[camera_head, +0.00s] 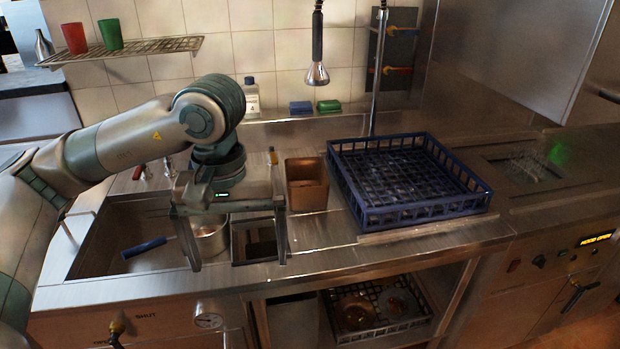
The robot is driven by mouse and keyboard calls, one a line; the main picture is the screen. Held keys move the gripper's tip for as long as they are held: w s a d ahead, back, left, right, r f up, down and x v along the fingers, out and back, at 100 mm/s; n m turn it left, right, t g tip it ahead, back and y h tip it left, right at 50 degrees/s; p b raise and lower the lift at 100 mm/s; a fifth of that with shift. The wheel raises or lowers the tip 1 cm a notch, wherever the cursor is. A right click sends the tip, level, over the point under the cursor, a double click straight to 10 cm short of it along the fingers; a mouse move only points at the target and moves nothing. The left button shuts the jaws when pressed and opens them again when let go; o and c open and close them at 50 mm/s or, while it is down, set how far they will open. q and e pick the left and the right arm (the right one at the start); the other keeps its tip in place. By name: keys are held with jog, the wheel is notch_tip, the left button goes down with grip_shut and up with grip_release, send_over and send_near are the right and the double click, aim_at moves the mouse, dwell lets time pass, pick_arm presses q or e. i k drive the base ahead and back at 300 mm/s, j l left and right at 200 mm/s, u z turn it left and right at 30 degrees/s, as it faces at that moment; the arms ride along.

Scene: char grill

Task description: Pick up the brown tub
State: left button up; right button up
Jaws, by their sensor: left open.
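The brown tub (307,184) stands upright on the steel counter, between the sink area and the blue rack. It is square and open at the top. My left gripper (238,262) points down, with its two fingers spread wide and nothing seen between them. It is to the left of the tub and nearer the front, over the square opening in the counter. The right finger appears close to the tub's left side; I cannot tell whether they touch. My right gripper is not in view.
A blue dish rack (408,182) stands right of the tub. The sink (110,250) at left holds a metal pot (211,240) and a blue-handled item (144,247). A spray head (317,74) hangs behind. Red (74,38) and green (110,34) cups stand on a wall shelf.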

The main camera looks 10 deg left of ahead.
aim_at(307, 181)
jog(key=i, duration=1.45)
